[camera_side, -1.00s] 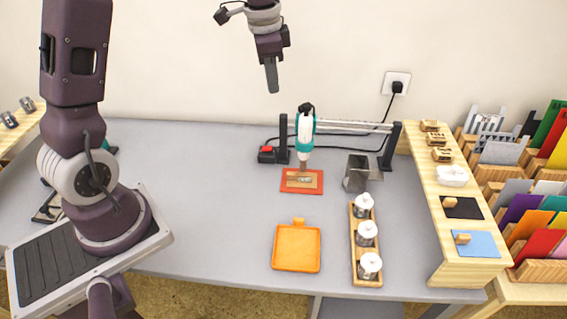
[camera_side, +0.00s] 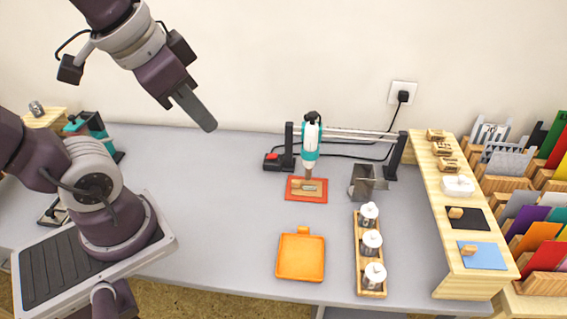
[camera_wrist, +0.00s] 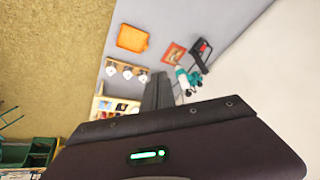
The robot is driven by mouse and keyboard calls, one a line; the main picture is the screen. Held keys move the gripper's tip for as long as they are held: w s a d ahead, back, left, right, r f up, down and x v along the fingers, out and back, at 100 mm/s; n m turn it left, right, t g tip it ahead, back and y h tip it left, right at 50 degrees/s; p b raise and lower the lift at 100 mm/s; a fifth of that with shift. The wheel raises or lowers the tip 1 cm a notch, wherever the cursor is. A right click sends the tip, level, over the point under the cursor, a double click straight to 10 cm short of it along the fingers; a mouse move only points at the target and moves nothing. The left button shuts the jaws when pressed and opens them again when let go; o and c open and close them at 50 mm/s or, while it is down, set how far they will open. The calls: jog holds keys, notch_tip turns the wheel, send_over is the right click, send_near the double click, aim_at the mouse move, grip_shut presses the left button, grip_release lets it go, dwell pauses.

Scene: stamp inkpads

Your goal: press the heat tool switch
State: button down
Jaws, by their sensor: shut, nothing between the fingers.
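The heat tool (camera_side: 310,140), white and teal, stands nozzle down at the back of the grey table, over a wooden piece on a red-orange mat (camera_side: 291,194). A red switch (camera_side: 271,157) sits on a dark block just left of its stand. In the wrist view the heat tool (camera_wrist: 184,84) and the red switch (camera_wrist: 202,46) show beyond my fingers. My gripper (camera_side: 208,124) is shut and empty, tilted down to the right, in the air up and left of the switch and apart from it. Its fingers also show in the wrist view (camera_wrist: 158,92).
An orange tray (camera_side: 300,278) lies at the front. A wooden rack with several lidded jars (camera_side: 371,243) and a metal holder (camera_side: 364,185) stand to its right. A wooden shelf (camera_side: 455,280) with stamps and inkpads borders the right. A black cable runs behind the heat tool to the wall socket.

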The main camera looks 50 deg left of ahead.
jog(key=w+a+m+g, duration=0.2)
jog(key=w+a, duration=0.2)
jog(key=w, duration=0.5)
jog(key=m+h, duration=0.4)
jog(key=m, duration=0.2)
send_over(275, 155)
jog(key=s+a, duration=0.4)
notch_tip(275, 155, down, 21)
jog(key=shift+r, duration=0.15)
jog(key=shift+s, duration=0.1)
jog(key=x, duration=1.2)
jog(key=shift+s+a+f, duration=0.15)
jog(key=shift+a+f, duration=0.15)
jog(key=shift+f, duration=0.25)
jog(key=shift+f+y, duration=0.3)
jog(key=shift+f, duration=0.3)
